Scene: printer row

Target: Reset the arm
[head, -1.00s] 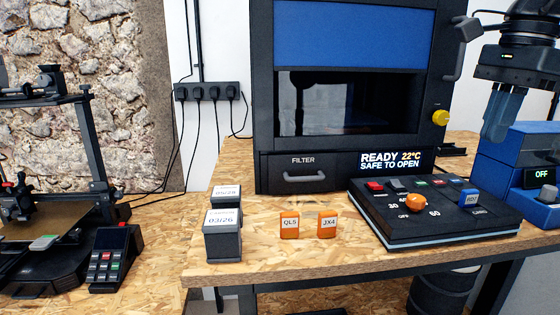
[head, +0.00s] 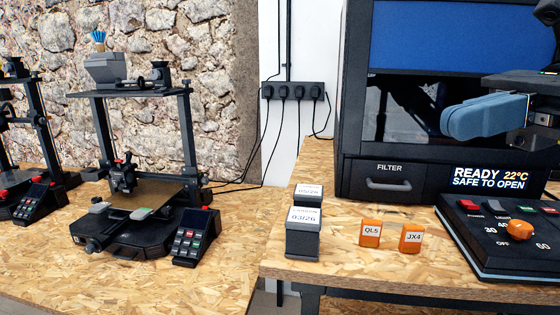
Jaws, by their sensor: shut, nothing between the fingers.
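My gripper (head: 450,120) is at the right of the head view, in front of the large black enclosed printer (head: 358,165). Its blue-grey fingers lie side by side, pointing left, shut and holding nothing. It hangs in the air above the black control panel (head: 478,262) and apart from the printer's dark window. Most of my arm is cut off by the right edge. The printer's display (head: 488,177) reads READY 22°C, SAFE TO OPEN.
Two orange blocks, QLS (head: 370,233) and JX4 (head: 412,238), stand on the right table (head: 340,268). Dark labelled boxes (head: 302,240) stand near its left edge. An open-frame printer (head: 135,225) with a keypad (head: 190,238) stands on the left table, with another printer (head: 20,190) beyond.

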